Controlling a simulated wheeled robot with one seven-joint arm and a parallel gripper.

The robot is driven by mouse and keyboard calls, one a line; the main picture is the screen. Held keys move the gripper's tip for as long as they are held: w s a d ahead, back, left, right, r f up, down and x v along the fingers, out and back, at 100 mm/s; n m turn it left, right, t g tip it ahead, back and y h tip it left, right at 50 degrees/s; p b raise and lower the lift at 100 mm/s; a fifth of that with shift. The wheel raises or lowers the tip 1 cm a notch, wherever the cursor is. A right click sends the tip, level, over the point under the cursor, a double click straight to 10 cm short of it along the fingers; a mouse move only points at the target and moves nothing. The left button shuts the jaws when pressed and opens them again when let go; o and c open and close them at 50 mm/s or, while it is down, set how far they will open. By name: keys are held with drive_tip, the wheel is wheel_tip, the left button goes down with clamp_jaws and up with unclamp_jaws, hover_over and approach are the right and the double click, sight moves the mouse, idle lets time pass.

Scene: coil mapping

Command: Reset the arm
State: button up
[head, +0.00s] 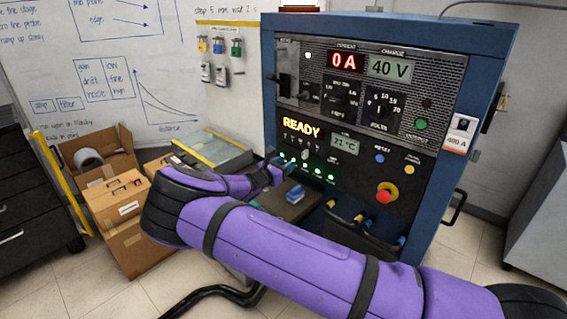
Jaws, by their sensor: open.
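My arm, in a purple sleeve with black straps, reaches in from the lower right in the head view. It bends at the far left and folds back toward the blue power cabinet (490,60). My gripper (284,165) is small in view at the end of the forearm, in front of the cabinet's lower left front. It is open, and I see nothing held in it. Whether it touches the panel cannot be told. The cabinet displays read 0 A (345,62), 40 V (389,67), READY (301,132) and 21 °C (344,143).
A small blue block (294,195) lies on a dark surface below my gripper. A red knob (386,193) and cable plugs (358,219) are on the cabinet front. Cardboard boxes (135,245) stand left of my elbow. A black cable (215,291) lies on the floor.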

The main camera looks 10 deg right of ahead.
drive_tip(key=s+d+r+m+g+y, duration=0.7)
drive_tip(key=s+d+r+m+g, duration=0.3)
drive_tip(key=s+d+r+m, duration=0.65)
drive_tip(key=s+a+r+m+t+y, duration=0.1)
drive_tip(key=s+r+m+y, duration=0.15)
drive_tip(key=s+r, duration=0.55)
drive_tip(key=s+r+m+t+y, duration=0.1)
drive_tip(key=s+r+m+y, duration=0.15)
drive_tip(key=s+r, duration=0.55)
drive_tip(key=s+a+m+t+y, duration=0.1)
drive_tip(key=s+m, duration=0.1)
drive_tip(key=s, duration=0.7)
drive_tip(key=s+a+r+m+t+y, duration=0.1)
drive_tip(key=s+a, duration=0.1)
drive_tip(key=s, duration=0.7)
drive_tip(key=shift+s+a+r+m+t+y, duration=0.15)
drive_tip(key=shift+s+a+m+t+y, duration=0.15)
drive_tip(key=shift+s+m, duration=0.05)
drive_tip(key=shift+w, duration=0.1)
drive_tip(key=shift+c, duration=0.3)
idle(1.3)
